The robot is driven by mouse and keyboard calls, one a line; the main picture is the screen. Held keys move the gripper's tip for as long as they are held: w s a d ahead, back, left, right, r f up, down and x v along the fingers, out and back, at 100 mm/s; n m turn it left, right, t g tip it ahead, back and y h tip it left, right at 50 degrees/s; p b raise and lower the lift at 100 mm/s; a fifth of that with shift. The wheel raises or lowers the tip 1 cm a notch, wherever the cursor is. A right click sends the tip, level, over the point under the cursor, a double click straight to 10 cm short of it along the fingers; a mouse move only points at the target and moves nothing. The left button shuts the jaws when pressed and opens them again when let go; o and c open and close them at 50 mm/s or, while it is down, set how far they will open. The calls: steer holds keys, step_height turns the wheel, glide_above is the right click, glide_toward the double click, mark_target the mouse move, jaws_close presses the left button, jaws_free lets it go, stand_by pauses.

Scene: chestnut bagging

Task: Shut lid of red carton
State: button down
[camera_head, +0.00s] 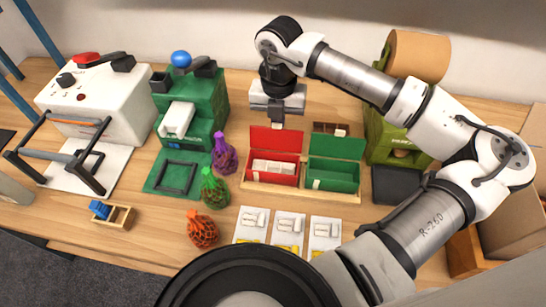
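The red carton (271,178) stands in a wooden tray, with its red lid (275,138) raised at the back. Pale contents show inside it. A green carton (332,180) stands to its right, and its green lid (337,146) is also raised. My gripper (278,122) points down just behind and above the top edge of the red lid. Its fingers look like one narrow piece at the middle of the hand, shut with nothing visible between them. I cannot tell whether the fingertips touch the lid.
White cards (288,230) lie in front. A green machine (195,110) and a white machine (95,100) stand left. A dark pad (396,185) lies right, below my arm.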

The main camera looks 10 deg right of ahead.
mark_target(276, 144)
steer(key=shift+s+a+b, duration=0.3)
steer(key=shift+s, duration=0.4)
steer(key=shift+s+a+b, duration=0.25)
steer(key=shift+s+a, duration=0.05)
steer(key=shift+s, duration=0.4)
step_height(276, 144, up, 7)
steer(key=p, duration=0.2)
steer(key=shift+p, duration=0.35)
stand_by(0.6)
